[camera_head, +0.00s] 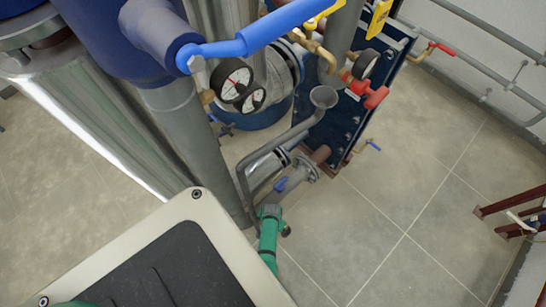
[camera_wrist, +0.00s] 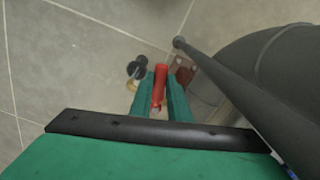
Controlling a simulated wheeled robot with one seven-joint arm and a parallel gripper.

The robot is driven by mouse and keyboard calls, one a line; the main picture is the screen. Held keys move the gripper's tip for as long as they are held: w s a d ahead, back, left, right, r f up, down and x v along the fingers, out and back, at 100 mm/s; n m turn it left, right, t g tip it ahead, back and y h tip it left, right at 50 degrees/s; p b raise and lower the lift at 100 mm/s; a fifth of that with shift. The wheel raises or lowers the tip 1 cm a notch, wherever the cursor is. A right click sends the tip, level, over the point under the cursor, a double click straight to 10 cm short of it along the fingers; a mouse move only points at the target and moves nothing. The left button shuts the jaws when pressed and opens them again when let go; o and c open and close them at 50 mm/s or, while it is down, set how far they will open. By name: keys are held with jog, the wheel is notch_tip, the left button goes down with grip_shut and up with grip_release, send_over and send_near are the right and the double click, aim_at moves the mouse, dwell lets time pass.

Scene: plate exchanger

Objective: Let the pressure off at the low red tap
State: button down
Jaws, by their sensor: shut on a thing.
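In the wrist view the red tap handle (camera_wrist: 159,84) stands between the two green fingers of my gripper (camera_wrist: 158,92). The fingers are shut on it, one on each side. The low red handle is hidden there behind the gripper.
A grey drain pipe with a funnel (camera_head: 323,97) runs close by my gripper; a grey pipe (camera_wrist: 225,85) also crosses the wrist view. Pressure gauges (camera_head: 236,80), a higher red tap (camera_head: 375,97) and a blue lever (camera_head: 262,28) are above.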

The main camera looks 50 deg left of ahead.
jog(key=c, duration=1.8)
grip_release()
jog(key=shift+w+a+r, duration=0.15)
jog(key=shift+w+a, duration=0.05)
jog(key=shift+w, duration=0.3)
jog(key=shift+c, duration=0.2)
jog(key=shift+o, duration=0.9)
jog(key=shift+s, duration=0.25)
jog(key=shift+d, duration=0.1)
notch_tip(320, 180, up, 11)
